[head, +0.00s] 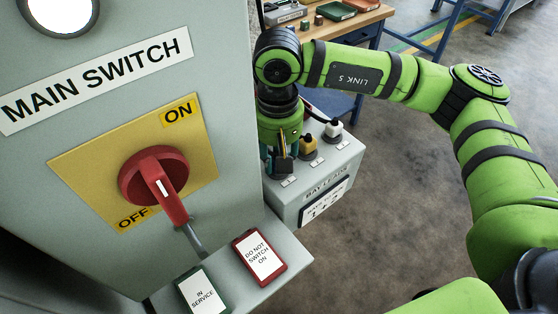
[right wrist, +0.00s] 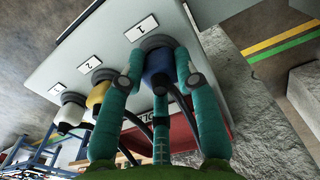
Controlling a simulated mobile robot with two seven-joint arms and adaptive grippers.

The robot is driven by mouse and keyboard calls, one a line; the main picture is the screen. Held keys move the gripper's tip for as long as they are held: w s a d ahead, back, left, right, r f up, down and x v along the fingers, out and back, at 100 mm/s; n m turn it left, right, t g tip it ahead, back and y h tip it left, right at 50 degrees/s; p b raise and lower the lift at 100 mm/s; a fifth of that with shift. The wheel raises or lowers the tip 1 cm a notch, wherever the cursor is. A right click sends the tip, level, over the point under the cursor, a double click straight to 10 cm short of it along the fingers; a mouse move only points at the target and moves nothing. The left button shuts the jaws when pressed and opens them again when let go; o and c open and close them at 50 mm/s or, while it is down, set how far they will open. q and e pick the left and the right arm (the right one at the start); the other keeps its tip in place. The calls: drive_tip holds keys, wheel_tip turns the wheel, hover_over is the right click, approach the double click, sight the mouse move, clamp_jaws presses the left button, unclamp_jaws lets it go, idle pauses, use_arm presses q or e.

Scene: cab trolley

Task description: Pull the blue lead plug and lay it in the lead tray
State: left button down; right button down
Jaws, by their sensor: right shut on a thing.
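The blue lead plug (right wrist: 158,62) is between the teal fingers of my right gripper (right wrist: 160,78) in the right wrist view. The gripper is shut on it. The plug is at its round grey socket on the pale lead box (right wrist: 115,35), and I see no clear gap there. In the head view my right gripper (head: 283,160) is over the near left part of the lead box (head: 290,208), hiding the blue plug. The yellow plug (head: 308,146) and white plug (head: 333,129) stand beside it on the box. I cannot make out the lead tray for certain. My left gripper is out of view.
The switch cabinet (head: 225,150) with its red rotary handle (head: 155,180) stands close left of my right gripper. A red tag (head: 260,257) and a green tag (head: 203,293) lie on its ledge. A wooden bench (head: 345,22) is behind. Open floor (head: 400,160) lies right.

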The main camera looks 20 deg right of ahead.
drive_tip(key=shift+r, duration=0.15)
drive_tip(key=shift+r+p, duration=0.9)
drive_tip(key=shift+r, duration=1.95)
